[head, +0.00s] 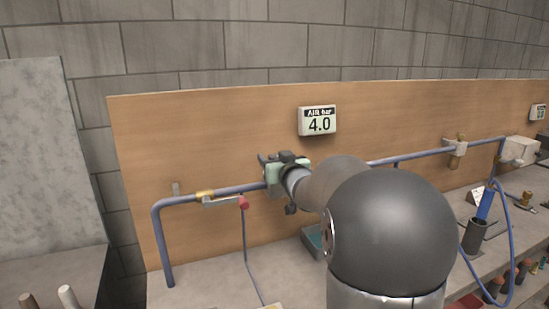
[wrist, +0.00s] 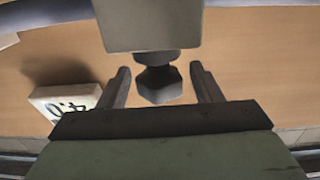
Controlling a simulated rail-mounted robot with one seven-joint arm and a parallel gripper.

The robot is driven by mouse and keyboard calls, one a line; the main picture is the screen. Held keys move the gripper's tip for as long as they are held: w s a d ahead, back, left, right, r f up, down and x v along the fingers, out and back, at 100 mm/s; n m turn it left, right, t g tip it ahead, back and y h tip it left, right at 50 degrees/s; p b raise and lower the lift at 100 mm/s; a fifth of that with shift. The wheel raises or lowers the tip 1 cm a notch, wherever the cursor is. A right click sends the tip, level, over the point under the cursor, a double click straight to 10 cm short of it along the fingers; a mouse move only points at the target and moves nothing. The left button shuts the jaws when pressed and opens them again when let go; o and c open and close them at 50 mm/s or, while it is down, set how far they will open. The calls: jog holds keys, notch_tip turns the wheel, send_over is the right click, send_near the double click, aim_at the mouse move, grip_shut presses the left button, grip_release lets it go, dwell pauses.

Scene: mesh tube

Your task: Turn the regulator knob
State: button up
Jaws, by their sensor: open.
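In the wrist view the regulator knob (wrist: 158,86) is a dark, faceted knob on a short neck. A grey block (wrist: 152,26) is seen just beyond the knob. My gripper (wrist: 160,70) is open, with one dark finger on each side of the knob and a visible gap on both sides. In the head view my gripper (head: 280,164) is at the blue pipe, below the display. My arm hides much of the regulator there. The display (head: 319,121) reads "Air bar 4.0"; part of it also shows in the wrist view (wrist: 62,103).
The blue pipe (head: 160,243) runs along the wooden back panel (head: 210,130). A valve with a red-tipped lever (head: 243,202) is left of my gripper. A blue-handled tool (head: 486,204) stands in a dark holder at right. A grey slab (head: 40,150) stands at far left.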

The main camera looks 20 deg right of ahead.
jog(key=c, duration=1)
jog(key=shift+r+y+p, duration=0.1)
jog(key=shift+y+p, duration=0.2)
jog(key=shift+p, duration=0.05)
jog(key=shift+d+r+n+y+p, duration=0.1)
jog(key=shift+n+y+p, duration=0.55)
jog(key=shift+p, duration=0.25)
jog(key=shift+n+y+p, duration=0.65)
jog(key=shift+y+p, duration=0.45)
jog(key=shift+y, duration=0.05)
jog(key=n+g+y+p, duration=0.1)
jog(key=n+y+p, duration=0.2)
jog(key=y, duration=0.1)
jog(key=shift+n+g+y+p, duration=0.85)
jog(key=shift+n+g+y, duration=0.2)
jog(key=shift+y, duration=0.65)
jog(key=shift+f+n+y, duration=0.2)
jog(key=shift+n+y, duration=0.05)
jog(key=shift+y, duration=0.05)
